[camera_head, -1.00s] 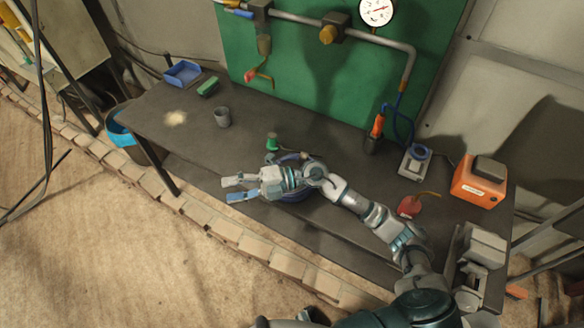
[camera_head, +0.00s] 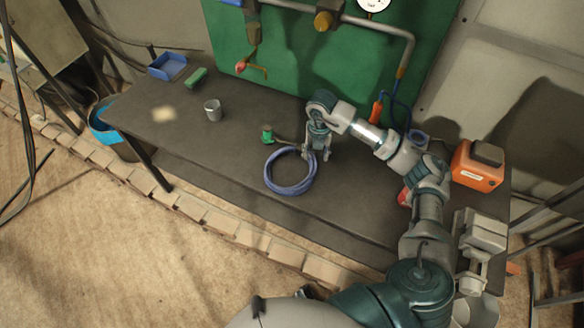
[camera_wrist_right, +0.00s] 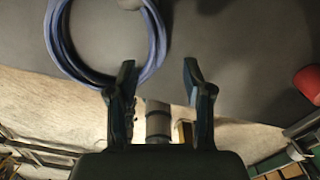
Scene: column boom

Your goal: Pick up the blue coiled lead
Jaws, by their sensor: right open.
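The blue coiled lead (camera_head: 288,191) lies as a ring on the dark bench top, near the front edge. My right gripper (camera_head: 317,158) points down at the coil's right side in the head view. Its fingers stand apart with nothing clamped between them in the wrist view (camera_wrist_right: 159,73). I cannot tell whether a finger touches the coil. My left gripper is not in view.
A green-topped object (camera_head: 267,133) stands just behind the coil. A grey cup (camera_head: 213,110), a green block (camera_head: 196,77) and a blue tray (camera_head: 168,67) are farther left. An orange box (camera_head: 477,170) is at the right. A red object (camera_wrist_right: 308,80) shows right of the gripper.

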